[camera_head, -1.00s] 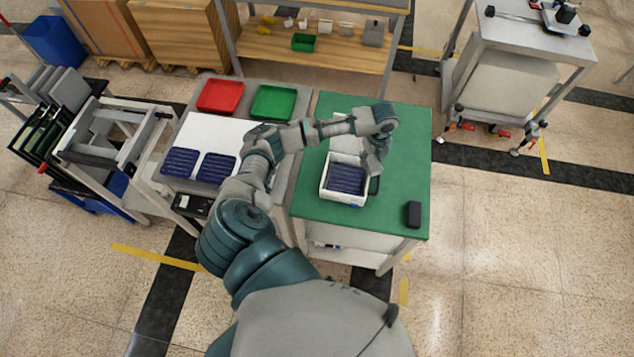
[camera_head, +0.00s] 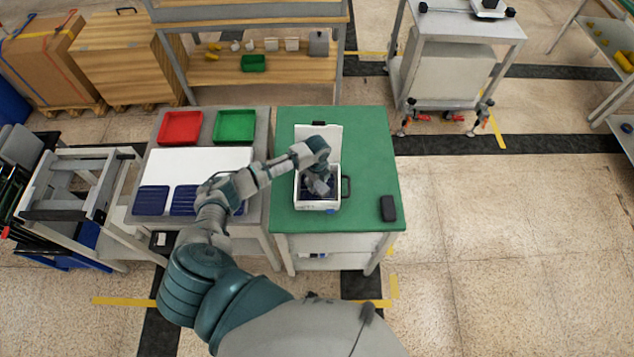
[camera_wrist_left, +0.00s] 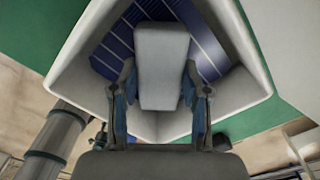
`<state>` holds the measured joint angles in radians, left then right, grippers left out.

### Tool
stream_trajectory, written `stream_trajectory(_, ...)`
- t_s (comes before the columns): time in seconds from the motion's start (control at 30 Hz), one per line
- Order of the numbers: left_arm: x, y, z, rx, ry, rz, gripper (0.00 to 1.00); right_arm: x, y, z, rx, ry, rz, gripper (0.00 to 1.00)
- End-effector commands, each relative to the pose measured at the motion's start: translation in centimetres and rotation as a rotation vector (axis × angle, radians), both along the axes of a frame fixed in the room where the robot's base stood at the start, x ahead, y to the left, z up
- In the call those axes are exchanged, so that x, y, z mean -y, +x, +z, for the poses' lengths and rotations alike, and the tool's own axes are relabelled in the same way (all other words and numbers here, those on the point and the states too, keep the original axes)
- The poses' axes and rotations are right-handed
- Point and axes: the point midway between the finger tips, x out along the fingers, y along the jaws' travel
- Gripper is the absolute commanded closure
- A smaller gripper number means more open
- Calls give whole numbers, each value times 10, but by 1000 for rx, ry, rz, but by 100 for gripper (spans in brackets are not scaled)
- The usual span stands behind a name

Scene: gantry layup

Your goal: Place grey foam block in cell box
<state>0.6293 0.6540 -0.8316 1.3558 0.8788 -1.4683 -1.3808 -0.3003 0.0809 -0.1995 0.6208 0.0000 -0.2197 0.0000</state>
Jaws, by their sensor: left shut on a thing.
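The white cell box (camera_head: 318,206) stands open on the green table, its lid raised at the back. Dark blue cells (camera_wrist_left: 205,50) lie inside it. My left gripper (camera_head: 319,186) reaches down over the box opening. In the left wrist view the fingers (camera_wrist_left: 160,90) are shut on the grey foam block (camera_wrist_left: 162,60), one on each side. The block is over the cells within the box walls; I cannot tell whether it touches them. The block is not clear in the head view. My right gripper is not in view.
The green table (camera_head: 365,150) has free room right of the box, with a black object (camera_head: 388,208) near its right edge. Blue panels (camera_head: 152,200), a red tray (camera_head: 181,127) and a green tray (camera_head: 234,126) are on the left table.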

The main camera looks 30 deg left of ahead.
Motion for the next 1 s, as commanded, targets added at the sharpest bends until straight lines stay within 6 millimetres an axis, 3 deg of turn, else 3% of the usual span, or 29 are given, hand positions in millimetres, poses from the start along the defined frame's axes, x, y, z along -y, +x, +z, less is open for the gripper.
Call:
stream_trajectory(0.23, 0, 0, 0, 2, -1, 0, 72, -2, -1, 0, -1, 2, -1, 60)
stream_trajectory(0.27, 0, 0, 0, 2, -1, 0, 49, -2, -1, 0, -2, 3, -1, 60)
stream_trajectory(0.33, 0, 0, 0, 2, -1, 0, 32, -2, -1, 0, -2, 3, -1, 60)
stream_trajectory(0.37, 0, 0, 0, 2, -1, 0, 29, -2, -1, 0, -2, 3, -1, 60)
stream_trajectory(0.73, 0, 1, 6, 3, 0, 0, 29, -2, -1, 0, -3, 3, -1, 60)
stream_trajectory(1.0, 0, 2, 59, 7, -1, -2, 29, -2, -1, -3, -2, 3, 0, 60)
